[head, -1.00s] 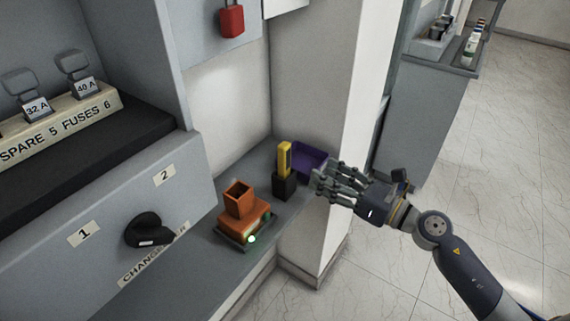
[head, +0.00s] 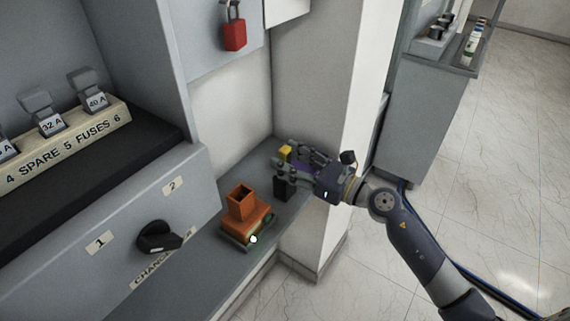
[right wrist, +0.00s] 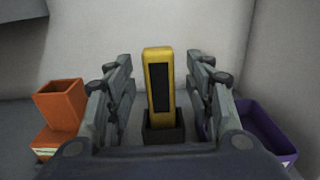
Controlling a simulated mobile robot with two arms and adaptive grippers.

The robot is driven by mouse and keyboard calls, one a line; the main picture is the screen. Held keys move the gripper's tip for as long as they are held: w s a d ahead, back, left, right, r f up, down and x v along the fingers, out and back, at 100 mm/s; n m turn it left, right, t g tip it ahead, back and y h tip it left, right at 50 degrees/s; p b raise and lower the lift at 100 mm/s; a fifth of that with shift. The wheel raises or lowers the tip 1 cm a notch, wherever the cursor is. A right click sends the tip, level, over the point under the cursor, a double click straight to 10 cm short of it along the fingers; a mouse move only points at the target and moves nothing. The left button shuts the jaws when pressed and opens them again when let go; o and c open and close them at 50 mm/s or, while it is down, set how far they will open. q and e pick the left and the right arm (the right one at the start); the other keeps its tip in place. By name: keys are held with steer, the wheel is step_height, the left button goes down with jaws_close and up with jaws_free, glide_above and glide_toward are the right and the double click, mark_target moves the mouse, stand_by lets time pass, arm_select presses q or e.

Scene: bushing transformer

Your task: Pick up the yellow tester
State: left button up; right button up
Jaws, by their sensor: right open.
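The yellow tester (right wrist: 159,85) stands upright in a small black holder (right wrist: 162,128) in the right wrist view. In the head view only its yellow top (head: 286,151) shows, with the black holder (head: 281,190) below. My right gripper (head: 280,168) has reached it at the shelf corner and hides most of the tester. In the right wrist view the gripper (right wrist: 160,75) is open, with one set of fingers on each side of the tester and a visible gap on both sides. My left gripper is not in view.
An orange box-shaped holder (head: 240,202) on a base with a green light stands left of the tester. A purple bin (right wrist: 262,130) is to the right. The shelf (head: 195,266) is narrow, between the grey cabinet and a white pillar (head: 335,90).

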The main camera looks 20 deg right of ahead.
steer(key=shift+x, duration=0.8)
jaws_close()
steer(key=shift+d+r, duration=0.1)
step_height(320, 180, up, 28)
steer(key=p, duration=0.4)
step_height(320, 180, up, 8)
steer(key=p, duration=0.6)
steer(key=shift+r, duration=0.2)
